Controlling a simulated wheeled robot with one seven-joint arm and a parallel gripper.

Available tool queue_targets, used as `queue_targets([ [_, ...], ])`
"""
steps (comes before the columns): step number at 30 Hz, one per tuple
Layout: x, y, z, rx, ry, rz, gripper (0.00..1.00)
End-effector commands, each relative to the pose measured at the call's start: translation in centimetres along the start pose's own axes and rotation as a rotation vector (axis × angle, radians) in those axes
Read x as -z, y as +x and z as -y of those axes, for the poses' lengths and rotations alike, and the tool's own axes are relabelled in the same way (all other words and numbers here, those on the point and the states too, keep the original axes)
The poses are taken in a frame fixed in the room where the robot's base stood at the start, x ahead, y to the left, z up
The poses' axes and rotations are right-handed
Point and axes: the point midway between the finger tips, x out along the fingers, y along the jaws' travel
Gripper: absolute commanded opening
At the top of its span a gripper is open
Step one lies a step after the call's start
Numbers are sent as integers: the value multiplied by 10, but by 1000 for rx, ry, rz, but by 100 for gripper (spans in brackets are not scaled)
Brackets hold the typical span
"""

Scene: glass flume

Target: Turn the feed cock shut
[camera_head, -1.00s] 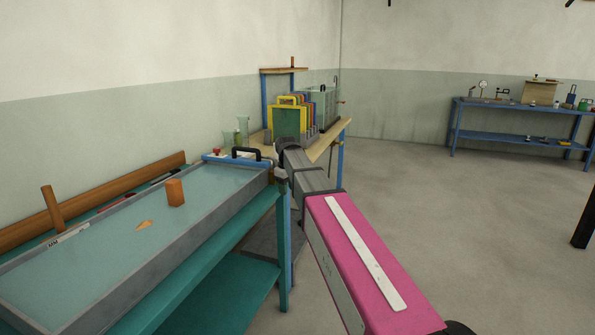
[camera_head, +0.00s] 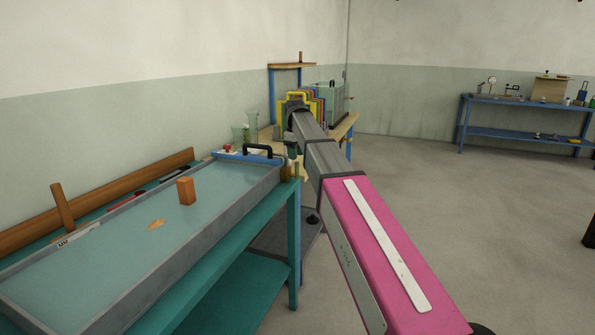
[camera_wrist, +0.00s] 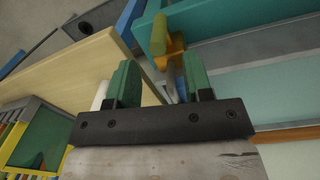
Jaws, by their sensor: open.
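The feed cock, with a rounded olive-yellow handle (camera_wrist: 159,34) on an orange-brass body, shows in the wrist view at the end of the flume. A grey pipe (camera_wrist: 171,80) runs from the body down between the finger tips. My gripper (camera_wrist: 160,75) is open, with one green finger on each side of this pipe as seen. The handle lies beyond the fingertips; I cannot tell whether anything touches. The cock is hard to make out there.
The water-filled flume (camera_head: 215,215) on a teal stand fills the left. A blue gate with a black handle (camera_head: 258,149) crosses its far end. A wooden table (camera_head: 344,127) with coloured frames stands just beyond. Open floor lies right, with a blue bench (camera_head: 520,103) at the back.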

Motion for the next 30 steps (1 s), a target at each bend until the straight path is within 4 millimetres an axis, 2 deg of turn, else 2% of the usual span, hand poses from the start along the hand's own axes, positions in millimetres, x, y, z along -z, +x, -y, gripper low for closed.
queue_targets([
  [1,-1,11,1,2,0,2,46],
  [6,-1,41,1,2,1,2,46],
  [12,-1,66,0,2,1,2,46],
  [18,0,76,0,0,2,0,46],
  [26,0,76,0,0,2,0,46],
  [30,0,76,0,0,2,1,1],
])
